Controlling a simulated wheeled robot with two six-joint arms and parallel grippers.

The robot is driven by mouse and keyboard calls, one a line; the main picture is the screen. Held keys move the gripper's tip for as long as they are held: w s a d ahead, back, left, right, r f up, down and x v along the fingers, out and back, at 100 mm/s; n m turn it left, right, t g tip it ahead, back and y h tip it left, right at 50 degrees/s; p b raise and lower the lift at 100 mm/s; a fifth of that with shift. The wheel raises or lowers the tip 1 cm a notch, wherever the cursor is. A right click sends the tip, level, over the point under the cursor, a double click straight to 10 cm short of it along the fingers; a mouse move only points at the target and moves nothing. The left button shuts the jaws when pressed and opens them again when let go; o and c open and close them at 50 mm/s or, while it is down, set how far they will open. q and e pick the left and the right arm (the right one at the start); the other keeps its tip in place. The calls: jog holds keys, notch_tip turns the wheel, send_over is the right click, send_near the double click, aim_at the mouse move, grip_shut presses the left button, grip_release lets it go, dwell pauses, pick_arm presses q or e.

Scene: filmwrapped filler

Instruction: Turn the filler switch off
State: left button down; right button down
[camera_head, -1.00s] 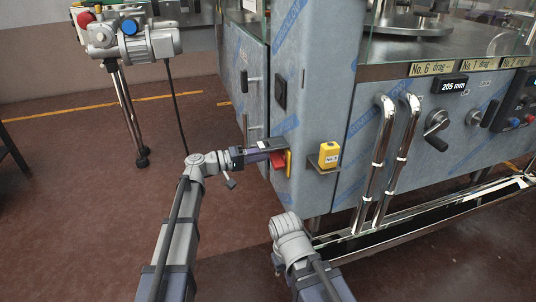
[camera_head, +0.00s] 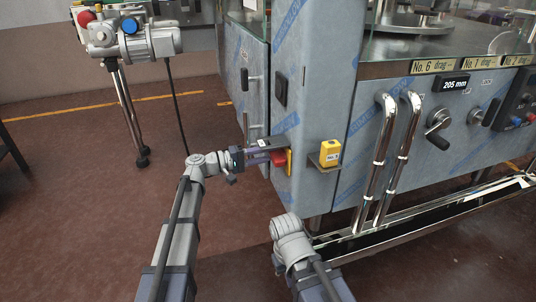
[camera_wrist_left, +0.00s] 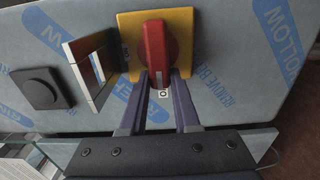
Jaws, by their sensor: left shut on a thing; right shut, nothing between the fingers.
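The filler switch is a red rotary handle (camera_wrist_left: 154,52) on a yellow plate (camera_wrist_left: 184,22), fixed to the machine's film-covered cabinet. In the head view, the red handle (camera_head: 278,158) shows just beyond my left fingertips. My left gripper (camera_wrist_left: 160,77) is shut on the near end of the handle, one finger on each side. In the left wrist view the handle stands upright, in line with the fingers. In the head view my left gripper (camera_head: 268,158) reaches in from the left, beneath a small metal bracket. My right arm shows at the lower middle, but its fingers are not visible.
The bracket (camera_wrist_left: 92,68) juts out beside the switch, close to my left fingers. A black square knob (camera_wrist_left: 42,88) is farther left. A yellow box (camera_head: 329,153) sits on a small shelf right of the switch. Chrome pipes (camera_head: 378,160) stand farther right. Open floor lies left.

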pick_arm(q)
jog(key=c, duration=0.6)
grip_release()
jog(key=shift+c, duration=0.2)
jog(key=v, duration=0.8)
jog(key=shift+d, duration=0.1)
